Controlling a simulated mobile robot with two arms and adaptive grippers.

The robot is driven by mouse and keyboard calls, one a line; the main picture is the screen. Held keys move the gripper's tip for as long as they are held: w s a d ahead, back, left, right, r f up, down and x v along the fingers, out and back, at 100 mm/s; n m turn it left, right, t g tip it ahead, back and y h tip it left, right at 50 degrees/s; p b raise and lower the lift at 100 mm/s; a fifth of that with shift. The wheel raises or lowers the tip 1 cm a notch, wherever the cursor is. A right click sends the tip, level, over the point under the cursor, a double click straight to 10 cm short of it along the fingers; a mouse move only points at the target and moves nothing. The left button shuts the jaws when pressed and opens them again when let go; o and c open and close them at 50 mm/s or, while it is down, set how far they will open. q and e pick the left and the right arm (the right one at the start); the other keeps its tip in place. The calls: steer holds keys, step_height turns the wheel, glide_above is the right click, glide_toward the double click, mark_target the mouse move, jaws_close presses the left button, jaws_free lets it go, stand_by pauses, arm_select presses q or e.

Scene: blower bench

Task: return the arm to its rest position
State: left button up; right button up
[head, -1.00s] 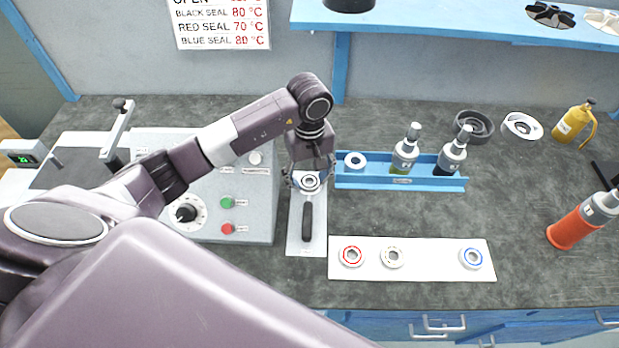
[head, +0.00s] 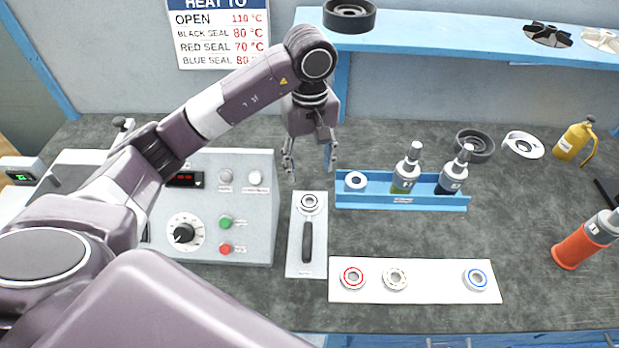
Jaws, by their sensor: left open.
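My left arm comes in from the left and reaches over the control box. My left gripper (head: 310,168) points down with its fingers apart and nothing between them. It hangs in the air above the back end of a white plate (head: 292,258). A black-handled tool (head: 307,240) lies on that plate, with a ring-shaped part (head: 309,202) at its far end, apart from the fingers. My right gripper does not show.
A blue rack (head: 401,200) with a ring and two bottles stands right of the gripper. A white strip (head: 435,285) holds three rings. The control box (head: 260,215) is below the arm. A blue shelf (head: 430,38) runs above the bench.

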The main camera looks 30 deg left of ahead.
arm_select(q)
steer(key=shift+r, duration=0.35)
stand_by(0.3)
